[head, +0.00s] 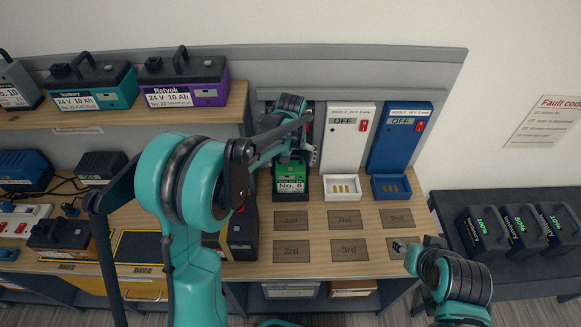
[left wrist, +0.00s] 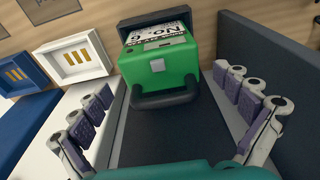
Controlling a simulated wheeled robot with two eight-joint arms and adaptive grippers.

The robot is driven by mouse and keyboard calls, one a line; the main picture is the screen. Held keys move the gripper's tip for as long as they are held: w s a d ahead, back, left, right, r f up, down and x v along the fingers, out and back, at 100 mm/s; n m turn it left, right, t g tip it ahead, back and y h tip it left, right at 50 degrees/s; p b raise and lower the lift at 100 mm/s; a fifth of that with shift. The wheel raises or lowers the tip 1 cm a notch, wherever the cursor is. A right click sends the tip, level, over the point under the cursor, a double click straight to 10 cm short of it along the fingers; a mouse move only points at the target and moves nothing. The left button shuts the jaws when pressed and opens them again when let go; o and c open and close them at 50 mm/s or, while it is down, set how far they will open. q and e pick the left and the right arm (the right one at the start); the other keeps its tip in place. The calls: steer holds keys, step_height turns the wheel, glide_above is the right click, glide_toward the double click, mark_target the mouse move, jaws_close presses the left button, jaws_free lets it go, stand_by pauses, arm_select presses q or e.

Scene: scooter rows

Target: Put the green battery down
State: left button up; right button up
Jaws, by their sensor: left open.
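The green battery (head: 291,180), labelled No. 6, stands upright at the foot of a dark tester column, left of the white tester (head: 345,135). In the left wrist view the battery (left wrist: 165,70) shows its black handle toward me. My left gripper (head: 300,150) is just above and behind the battery in the head view. Its fingers (left wrist: 165,130) are spread wide on both sides of the handle, apart from it, with nothing between them. My arm hides most of the dark column.
A blue tester (head: 401,135) stands right of the white one; both read OFF. Marked 2nd and 3rd pads (head: 291,250) lie bare on the bench in front. Teal and purple batteries (head: 183,82) stand on the shelf. Black batteries (head: 482,232) stand at the right.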

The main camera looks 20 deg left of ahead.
arm_select(q)
steer(key=r, duration=0.3)
steer(key=r+p, duration=0.1)
steer(key=r, duration=0.1)
steer(key=shift+s+d, duration=0.1)
steer(key=shift+s, duration=0.3)
steer(key=s+r+m+t, duration=0.1)
steer(key=s+r+t, duration=0.1)
steer(key=s, duration=1)
steer(key=s+r+m+t, duration=0.2)
steer(key=s+r+t, duration=0.1)
steer(key=s, duration=0.9)
steer(key=shift+a, duration=0.35)
